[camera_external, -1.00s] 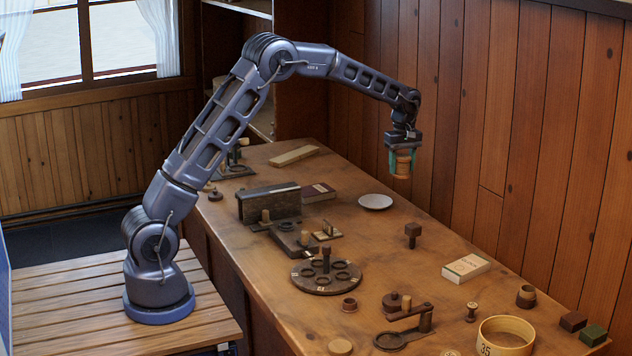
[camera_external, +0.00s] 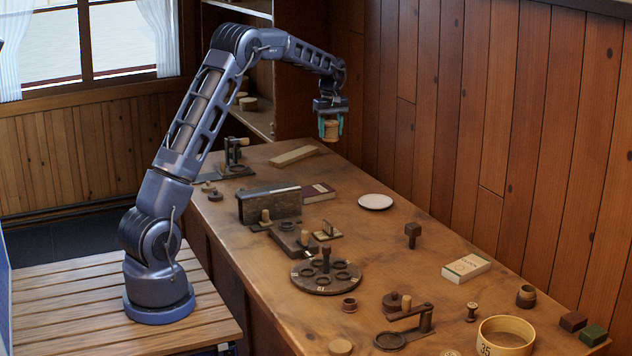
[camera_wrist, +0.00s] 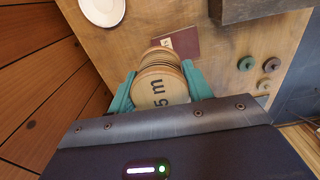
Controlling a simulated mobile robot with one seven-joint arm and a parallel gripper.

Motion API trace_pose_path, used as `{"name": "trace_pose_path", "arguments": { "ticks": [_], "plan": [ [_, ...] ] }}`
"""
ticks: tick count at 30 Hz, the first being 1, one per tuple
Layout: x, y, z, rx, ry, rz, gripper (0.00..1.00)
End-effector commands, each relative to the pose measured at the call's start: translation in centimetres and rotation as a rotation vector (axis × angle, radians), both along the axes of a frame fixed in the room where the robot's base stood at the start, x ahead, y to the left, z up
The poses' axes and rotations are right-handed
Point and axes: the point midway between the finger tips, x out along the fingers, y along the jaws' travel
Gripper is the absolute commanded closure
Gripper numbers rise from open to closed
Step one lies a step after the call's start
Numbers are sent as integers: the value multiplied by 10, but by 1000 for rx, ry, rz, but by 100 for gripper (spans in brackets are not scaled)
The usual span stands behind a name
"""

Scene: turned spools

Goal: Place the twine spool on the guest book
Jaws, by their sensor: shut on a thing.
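My gripper (camera_external: 330,137) is shut on a pale wooden twine spool (camera_external: 331,127), held high above the far part of the table. In the wrist view the spool (camera_wrist: 158,88) sits between my teal fingers, its round end marked "5 m" facing the camera. A maroon book (camera_external: 319,192) with a pale label, which looks like the guest book, lies flat on the table, below and left of my gripper in the external view. In the wrist view the book (camera_wrist: 185,42) shows beyond the spool, which partly hides it. Its visible cover is bare.
A dark block-like stand (camera_external: 269,205) stands just left of the maroon book. A white plate (camera_external: 375,202) lies to the book's right. A pale board (camera_external: 294,155) lies at the back. A round dark tray (camera_external: 326,277) and a cream box or book (camera_external: 466,268) are nearer the front.

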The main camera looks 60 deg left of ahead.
Motion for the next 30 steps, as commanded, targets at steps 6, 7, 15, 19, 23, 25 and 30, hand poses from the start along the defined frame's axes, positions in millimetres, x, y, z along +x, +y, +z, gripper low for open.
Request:
{"name": "trace_pose_path", "arguments": {
  "ticks": [6,7,15,19,23,25,30],
  "plan": [
    [-29,45,5,0,-1,14,74],
    [-31,48,5,0,-1,15,74],
    [-37,55,-24,-2,2,15,74],
    [-37,56,-53,-2,2,16,74],
    [-37,55,-80,-2,2,16,74],
    [-37,55,-96,-2,2,15,74],
    [-37,55,-130,-1,2,15,74]
  ]
}}
